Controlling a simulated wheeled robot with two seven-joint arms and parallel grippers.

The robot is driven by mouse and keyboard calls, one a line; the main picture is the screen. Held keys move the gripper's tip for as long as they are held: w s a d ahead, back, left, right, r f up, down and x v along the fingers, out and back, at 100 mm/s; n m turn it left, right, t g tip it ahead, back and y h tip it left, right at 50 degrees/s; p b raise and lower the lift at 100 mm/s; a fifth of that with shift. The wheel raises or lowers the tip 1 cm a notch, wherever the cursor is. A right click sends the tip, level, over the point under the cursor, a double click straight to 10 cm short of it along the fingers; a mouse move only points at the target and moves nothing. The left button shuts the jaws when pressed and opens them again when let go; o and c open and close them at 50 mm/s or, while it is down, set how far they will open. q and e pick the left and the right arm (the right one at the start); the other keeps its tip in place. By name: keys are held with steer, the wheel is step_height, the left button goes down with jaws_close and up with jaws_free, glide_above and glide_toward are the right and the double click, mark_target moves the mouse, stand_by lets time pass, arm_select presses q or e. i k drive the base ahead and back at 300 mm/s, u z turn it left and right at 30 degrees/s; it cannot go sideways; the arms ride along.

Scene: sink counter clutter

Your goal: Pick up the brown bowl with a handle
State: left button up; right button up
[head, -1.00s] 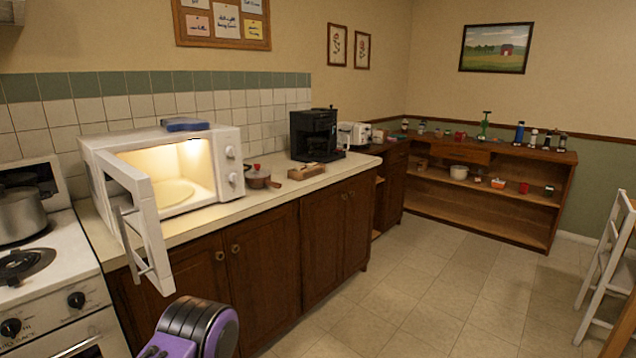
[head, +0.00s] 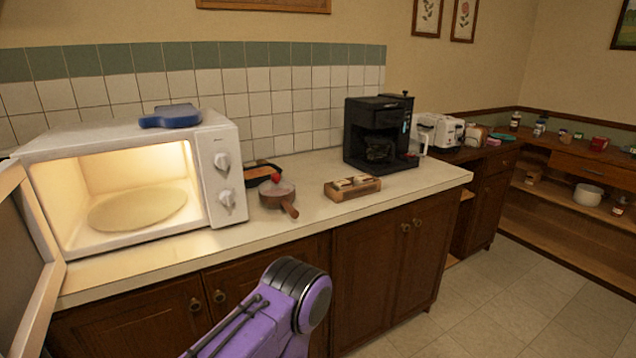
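The brown bowl with a handle (head: 277,195) stands on the counter just right of the microwave. Its short brown handle points toward the counter's front edge. A small red round thing shows at its back rim; I cannot tell whether it lies in the bowl or behind it. A purple and black link of my arm shows at the bottom centre, in front of the cabinets and apart from the bowl. Neither of my grippers shows in the head view.
The lit microwave (head: 218,170) has its door (head: 30,250) swung open at the left. A dark pan (head: 262,172) sits behind the bowl. A wooden block tray (head: 352,187) and black coffee maker (head: 378,130) stand to the right. Counter in front of the bowl is bare.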

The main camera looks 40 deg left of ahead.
mark_target(284, 201)
steer(key=i, duration=0.95)
steer(key=u, duration=2.4)
